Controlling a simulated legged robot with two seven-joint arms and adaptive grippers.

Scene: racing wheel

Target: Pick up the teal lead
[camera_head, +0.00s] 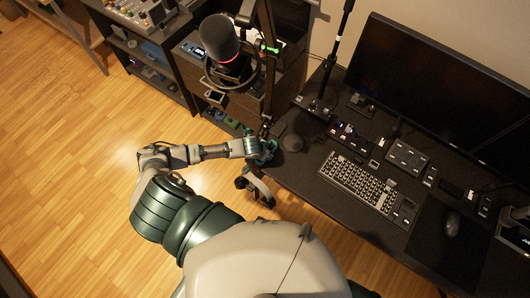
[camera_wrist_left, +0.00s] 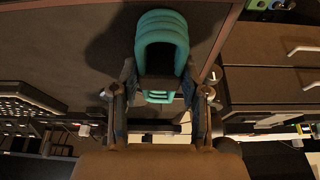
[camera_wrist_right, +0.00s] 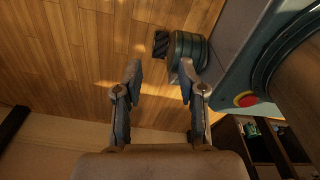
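The teal lead (camera_wrist_left: 161,32) is a looped coil at the top middle of the left wrist view, against a dark panel that carries its shadow. In the head view a little teal (camera_head: 270,147) shows by the left edge of the desk. My left gripper (camera_wrist_left: 159,72) is open, with its fingers on either side of the lower part of the coil. Whether they touch it I cannot tell. My right gripper (camera_wrist_right: 160,72) is open and empty above the wooden floor; it is not visible in the head view.
The black desk (camera_head: 315,178) holds a keyboard (camera_head: 358,181), a mouse (camera_head: 451,224) and a large monitor (camera_head: 440,75). A microphone (camera_head: 220,38) on a stand rises beside the desk. Drawers (camera_head: 240,92) and a shelf unit stand behind. The wooden floor (camera_head: 70,170) at left is clear.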

